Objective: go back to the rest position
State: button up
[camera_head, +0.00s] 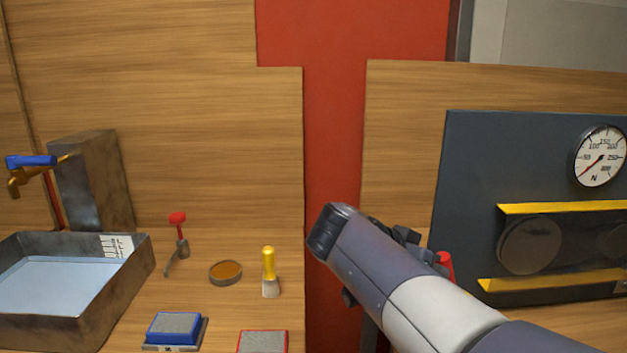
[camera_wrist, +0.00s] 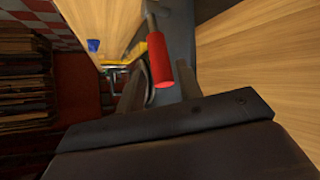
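My gripper (camera_wrist: 160,75) shows in the wrist view with its two dark fingers apart. A red cylindrical handle (camera_wrist: 160,64) on a grey shaft appears between the fingers in the picture; they show no clear contact with it, and its depth is hard to judge. In the head view my arm reaches in from the lower right and hides most of the gripper. A red piece (camera_head: 445,263) shows just behind the arm, beside the dark panel.
A dark panel (camera_head: 470,150) with a round gauge (camera_head: 599,157) and yellow rails stands at right. At left are a water basin (camera_head: 125,285), a red-handled tool (camera_head: 178,228), a round brown dish (camera_head: 226,272), a yellow-handled scraper (camera_head: 269,262) and a blue block (camera_head: 175,328).

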jog(key=x, duration=0.4)
jog(key=shift+w+d, duration=0.15)
jog(key=shift+d, duration=0.3)
jog(key=shift+d+r+y+p, duration=0.25)
jog(key=shift+y+p, duration=0.15)
jog(key=shift+p, duration=0.55)
jog(key=shift+d+f+y, duration=0.1)
jog(key=shift+f+y, duration=0.05)
jog(key=shift+y, duration=0.15)
jog(key=shift+p, duration=0.3)
